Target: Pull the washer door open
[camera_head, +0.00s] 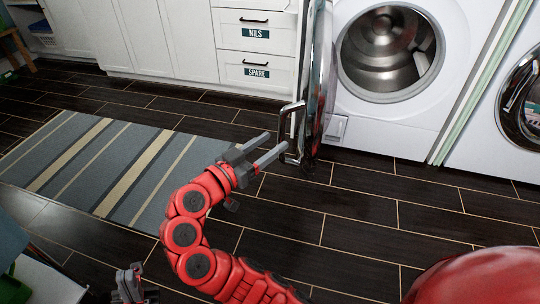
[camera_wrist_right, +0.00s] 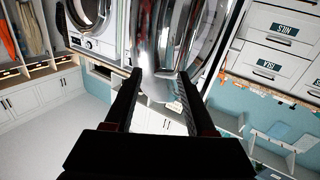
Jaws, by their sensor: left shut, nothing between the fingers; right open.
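The white washer (camera_head: 385,120) stands at the top right in the head view, with its round drum opening uncovered. Its chrome-rimmed door (camera_head: 318,75) is swung out and seen almost edge-on, left of the opening. In the right wrist view the shiny door (camera_wrist_right: 160,45) lies just beyond the open fingers. My left gripper (camera_head: 133,283) is shut and empty at the lower left.
A second washer-like machine (camera_head: 525,110) stands at the right edge. White cabinets with drawers (camera_head: 255,55) stand behind the door. A striped rug (camera_head: 95,165) lies on the dark tiled floor (camera_head: 380,220) at the left. Floor before the washer is clear.

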